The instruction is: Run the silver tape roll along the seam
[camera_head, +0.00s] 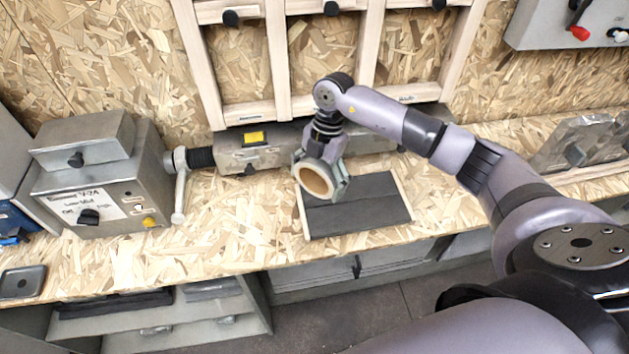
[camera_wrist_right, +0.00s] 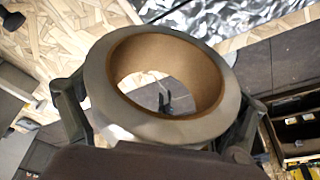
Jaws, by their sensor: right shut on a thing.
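The silver tape roll (camera_head: 315,180) has a brown cardboard core. My right gripper (camera_head: 322,170) is shut on it and holds it over the left part of a dark grey panel (camera_head: 370,203) on the workbench. In the right wrist view the roll (camera_wrist_right: 160,85) fills the middle, with a finger of the right gripper (camera_wrist_right: 158,115) on each side. A seam line runs across the dark panel, partly hidden by the roll and gripper. I cannot tell whether the roll touches the panel. My left gripper is not in view.
A grey metal box with knobs (camera_head: 100,190) stands on the left of the chipboard bench (camera_head: 230,225). A long grey machine body (camera_head: 262,150) lies behind the panel against the wooden frame. Grey metal parts (camera_head: 575,145) stand at the right. The bench front left of the panel is clear.

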